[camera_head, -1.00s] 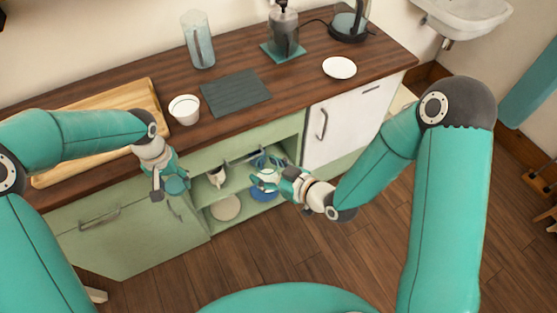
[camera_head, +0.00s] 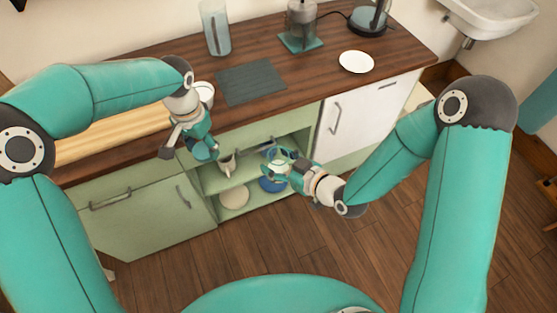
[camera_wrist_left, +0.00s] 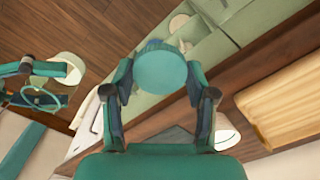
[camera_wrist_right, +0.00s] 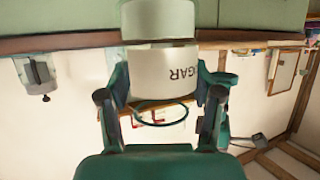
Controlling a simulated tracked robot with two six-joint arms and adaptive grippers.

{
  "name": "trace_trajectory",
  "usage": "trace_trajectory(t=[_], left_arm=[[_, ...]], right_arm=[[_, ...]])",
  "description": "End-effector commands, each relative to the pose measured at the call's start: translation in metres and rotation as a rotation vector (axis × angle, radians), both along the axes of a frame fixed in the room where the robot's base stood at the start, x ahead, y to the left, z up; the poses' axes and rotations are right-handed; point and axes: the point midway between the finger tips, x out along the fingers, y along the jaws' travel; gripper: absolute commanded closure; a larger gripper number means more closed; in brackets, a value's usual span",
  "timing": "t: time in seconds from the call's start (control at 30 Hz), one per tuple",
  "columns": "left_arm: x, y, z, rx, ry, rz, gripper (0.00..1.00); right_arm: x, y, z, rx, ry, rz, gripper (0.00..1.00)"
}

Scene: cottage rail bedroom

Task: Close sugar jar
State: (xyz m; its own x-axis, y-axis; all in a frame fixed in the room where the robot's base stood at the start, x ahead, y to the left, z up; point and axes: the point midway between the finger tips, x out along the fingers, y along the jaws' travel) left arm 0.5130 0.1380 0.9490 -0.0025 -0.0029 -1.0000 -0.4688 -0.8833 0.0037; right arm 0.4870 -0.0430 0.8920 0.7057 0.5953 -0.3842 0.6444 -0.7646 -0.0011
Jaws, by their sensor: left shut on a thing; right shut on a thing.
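My left gripper (camera_wrist_left: 160,98) is shut on a round teal lid (camera_wrist_left: 160,70), which also shows in the head view (camera_head: 205,151), in front of the open shelf. My right gripper (camera_wrist_right: 160,105) is shut on the white sugar jar (camera_wrist_right: 150,75). The letters "GAR" show upside down on it in the right wrist view. A thin teal ring shows at one end of the jar. In the head view my right gripper (camera_head: 277,166) is right of the lid, with a clear gap between. The jar is small and partly hidden by the fingers there.
The wooden counter (camera_head: 300,83) lies behind both grippers, with a white cup (camera_head: 204,92), a dark mat (camera_head: 250,82) and a white plate (camera_head: 356,62). A small pitcher (camera_head: 228,164) and a blue dish (camera_head: 272,185) are in the open green cabinet below. The floor in front is clear.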

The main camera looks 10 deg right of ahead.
Motion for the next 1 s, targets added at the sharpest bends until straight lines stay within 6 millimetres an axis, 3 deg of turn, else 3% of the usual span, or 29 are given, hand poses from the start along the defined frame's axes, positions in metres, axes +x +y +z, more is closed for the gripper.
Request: trace_trajectory(t=[0.03,0.3,0.5,0.7,1.0], left_arm=[[0.003,-0.02,0.011,-0.001,-0.006,-0.052,0.54],[-0.001,-0.113,0.055,-0.001,-0.002,-0.251,0.54],[-0.014,-0.162,0.071,-0.001,0.001,-0.344,0.54],[-0.024,-0.18,0.075,-0.002,0.003,-0.387,0.54],[-0.025,-0.181,0.076,-0.002,0.003,-0.39,0.54]], right_arm=[[0.0,0.0,0.001,0.001,-0.002,0.0,0.98],[0.0,0.0,0.001,0.001,-0.002,0.0,0.98],[0.0,0.0,0.001,0.001,-0.002,0.0,0.98],[0.0,0.0,0.001,0.001,-0.002,0.0,0.98],[0.0,0.0,0.001,0.001,-0.002,0.0,0.98]])
